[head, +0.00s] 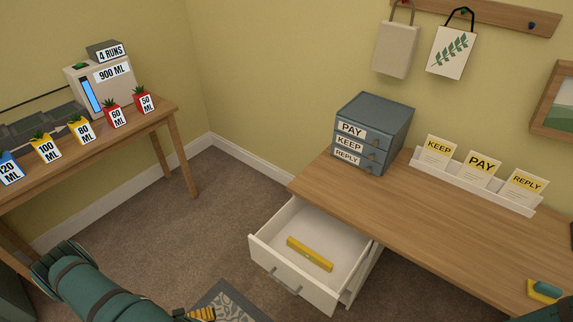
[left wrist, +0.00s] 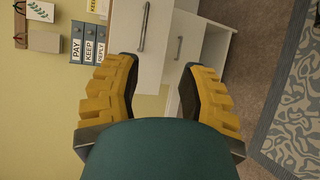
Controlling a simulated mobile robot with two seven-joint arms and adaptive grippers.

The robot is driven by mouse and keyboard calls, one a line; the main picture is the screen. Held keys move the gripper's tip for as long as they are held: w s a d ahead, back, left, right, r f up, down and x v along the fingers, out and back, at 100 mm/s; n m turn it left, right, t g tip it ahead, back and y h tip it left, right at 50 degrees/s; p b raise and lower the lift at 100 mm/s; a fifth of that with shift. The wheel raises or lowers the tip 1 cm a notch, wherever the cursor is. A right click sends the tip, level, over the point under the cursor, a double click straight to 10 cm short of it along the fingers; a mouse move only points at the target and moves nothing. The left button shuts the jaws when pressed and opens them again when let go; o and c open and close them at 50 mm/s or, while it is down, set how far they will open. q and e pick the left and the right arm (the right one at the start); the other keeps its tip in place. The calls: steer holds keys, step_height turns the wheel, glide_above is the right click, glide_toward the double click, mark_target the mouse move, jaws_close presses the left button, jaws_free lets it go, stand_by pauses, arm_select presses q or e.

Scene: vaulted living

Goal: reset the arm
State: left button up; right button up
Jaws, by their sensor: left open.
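My left arm (head: 100,290) reaches in from the lower left in the head view. Only a yellow part of my left gripper (head: 202,314) shows at the bottom edge, above the floor and rug. In the left wrist view my left gripper (left wrist: 158,78) has its two yellow fingers spread wide with nothing between them. Drawer fronts (left wrist: 158,40) of the desk show beyond the fingers. My right gripper does not show in either view.
An open white drawer (head: 262,255) juts from the wooden desk (head: 440,230) and holds a yellow level (head: 310,253). A grey drawer box (head: 385,120) and a card rack (head: 470,185) stand on the desk. A side table (head: 70,165) bears labelled pots.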

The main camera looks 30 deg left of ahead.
arm_select(q)
steer(key=w+d+r+m+g+y, duration=0.1)
steer(key=w+d+r+m+g, duration=0.2)
steer(key=d, duration=0.6)
steer(key=w+d+r+m+g+y, duration=0.2)
steer(key=w+d+r+m+g, duration=0.2)
steer(key=w+d+r, duration=0.3)
steer(key=w+d+r+m+g+y, duration=0.2)
steer(key=w+d+r+m+g, duration=0.1)
steer(key=w+d, duration=0.6)
steer(key=d+r+m, duration=0.1)
steer(key=d, duration=0.2)
steer(key=shift+r+g, duration=0.4)
steer(key=shift+s+a, duration=0.1)
steer(key=shift+a, duration=0.05)
